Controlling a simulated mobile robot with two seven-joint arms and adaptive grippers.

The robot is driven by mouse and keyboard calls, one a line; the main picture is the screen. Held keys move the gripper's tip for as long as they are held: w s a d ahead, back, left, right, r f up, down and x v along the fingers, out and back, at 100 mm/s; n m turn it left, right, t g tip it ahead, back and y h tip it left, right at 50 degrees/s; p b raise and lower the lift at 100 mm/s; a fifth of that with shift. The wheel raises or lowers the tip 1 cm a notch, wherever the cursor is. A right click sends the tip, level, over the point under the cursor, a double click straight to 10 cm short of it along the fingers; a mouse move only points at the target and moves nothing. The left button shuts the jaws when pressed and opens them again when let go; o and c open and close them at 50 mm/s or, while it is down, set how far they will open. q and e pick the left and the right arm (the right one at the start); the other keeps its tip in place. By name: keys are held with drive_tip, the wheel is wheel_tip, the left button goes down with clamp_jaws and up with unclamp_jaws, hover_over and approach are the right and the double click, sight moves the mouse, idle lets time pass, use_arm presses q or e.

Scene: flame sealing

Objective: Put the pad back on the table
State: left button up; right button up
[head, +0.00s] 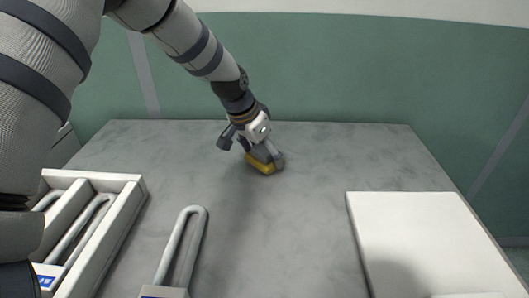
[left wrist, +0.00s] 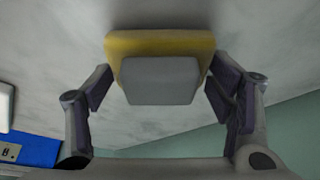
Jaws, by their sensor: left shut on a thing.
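The pad (head: 262,166) has a yellow layer under a grey block and is near the far middle of the table. In the left wrist view the pad (left wrist: 160,42) sits between the two fingers, its grey block facing the camera. My left gripper (head: 254,149) is shut on the pad and reaches down to it from the upper left. The pad is at or close to the grey table top (head: 310,190); whether it touches cannot be told. My right gripper is not in view.
A white divided tray (head: 138,198) holding loop-shaped pieces stands at the left. Another loop-shaped piece (head: 192,222) is at the front middle. A white flat board (head: 420,230) lies at the right. The table around the pad is clear, with a green wall (head: 340,65) behind.

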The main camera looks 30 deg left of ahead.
use_arm(q)
drive_tip(key=shift+f, duration=0.15)
drive_tip(key=o, duration=1.1)
drive_tip(key=p+v, duration=0.2)
drive_tip(key=v, duration=1)
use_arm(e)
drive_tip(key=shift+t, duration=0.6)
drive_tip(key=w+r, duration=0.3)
